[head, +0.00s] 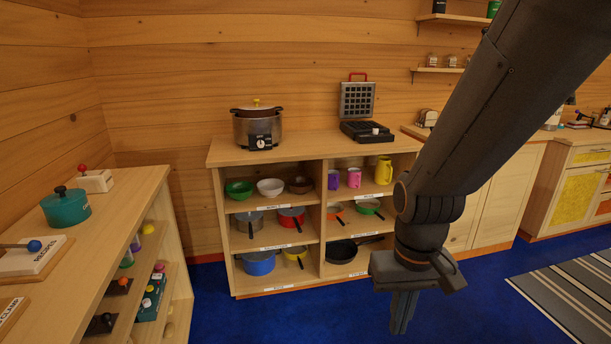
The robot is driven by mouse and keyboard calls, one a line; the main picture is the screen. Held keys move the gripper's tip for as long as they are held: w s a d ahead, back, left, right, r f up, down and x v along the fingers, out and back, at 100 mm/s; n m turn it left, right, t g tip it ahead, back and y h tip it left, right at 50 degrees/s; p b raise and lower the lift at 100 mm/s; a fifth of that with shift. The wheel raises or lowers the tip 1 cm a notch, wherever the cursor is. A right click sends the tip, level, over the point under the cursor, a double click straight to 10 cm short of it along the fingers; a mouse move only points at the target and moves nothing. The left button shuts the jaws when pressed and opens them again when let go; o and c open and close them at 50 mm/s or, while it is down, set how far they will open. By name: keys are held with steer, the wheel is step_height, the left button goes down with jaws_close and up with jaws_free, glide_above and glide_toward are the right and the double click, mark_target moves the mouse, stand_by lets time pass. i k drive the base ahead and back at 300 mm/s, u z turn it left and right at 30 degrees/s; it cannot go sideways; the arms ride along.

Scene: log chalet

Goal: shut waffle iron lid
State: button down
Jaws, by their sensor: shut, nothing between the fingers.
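The waffle iron (366,131) stands on the right part of the wooden shelf unit's top, near the log wall. Its dark gridded lid (357,100) is raised about upright, with a red handle (358,75) at its top edge. The lower plate lies flat in front of the lid, with a small pale piece at its front right. My gripper (401,318) hangs pointing down at the lower right, in front of the shelf unit and well below the waffle iron. It is shut and empty, apart from everything.
A steel cooker (257,127) stands on the left of the same top (220,153); bare wood separates it from the waffle iron. Shelves below hold bowls, mugs and pans. A counter with a teal pot (66,206) is at left.

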mark_target(356, 98)
steer(key=i, duration=0.9)
steer(key=z, duration=1)
steer(key=i, duration=2.15)
steer(key=u, duration=0.85)
